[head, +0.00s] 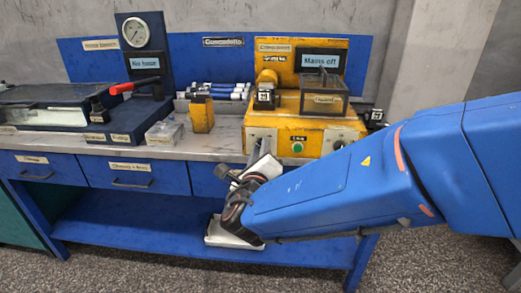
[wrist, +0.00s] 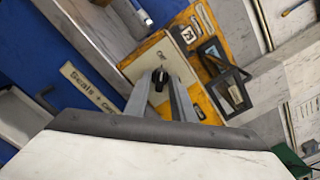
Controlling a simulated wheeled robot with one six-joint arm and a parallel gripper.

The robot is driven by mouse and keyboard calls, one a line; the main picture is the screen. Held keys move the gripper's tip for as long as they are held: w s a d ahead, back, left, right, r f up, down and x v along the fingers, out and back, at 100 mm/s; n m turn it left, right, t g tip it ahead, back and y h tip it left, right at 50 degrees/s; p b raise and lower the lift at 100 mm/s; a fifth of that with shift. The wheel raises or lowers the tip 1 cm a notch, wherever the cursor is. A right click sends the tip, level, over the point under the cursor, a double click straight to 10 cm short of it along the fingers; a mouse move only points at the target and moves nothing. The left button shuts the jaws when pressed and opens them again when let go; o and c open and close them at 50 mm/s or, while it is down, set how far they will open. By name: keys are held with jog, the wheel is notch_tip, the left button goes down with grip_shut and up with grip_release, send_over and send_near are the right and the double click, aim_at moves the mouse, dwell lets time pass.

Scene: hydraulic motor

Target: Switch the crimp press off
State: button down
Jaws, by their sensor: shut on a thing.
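The crimp press (head: 285,105) is a yellow machine on the bench, and its display (head: 320,62) reads "Mains off". Its front has a pale switch plate at the left, a green button (head: 297,148) and a dark knob (head: 338,145) at the right. In the wrist view a black rotary switch (wrist: 160,77) sits on the pale plate (wrist: 172,60). My gripper (wrist: 160,88) has its two grey fingers on either side of this switch, shut on it.
A test stand with a gauge (head: 136,34) and red-handled lever (head: 122,87) stands left on the bench. A clear box (head: 165,132), a small yellow block (head: 201,114) and hoses (head: 218,91) lie between. Drawers (head: 130,174) are under the bench top.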

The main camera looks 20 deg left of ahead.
jog(key=shift+f, duration=0.1)
dwell(0.3)
jog(key=c, duration=1.8)
grip_release()
jog(key=shift+s, duration=0.15)
jog(key=v, duration=1.7)
jog(key=shift+d, duration=0.1)
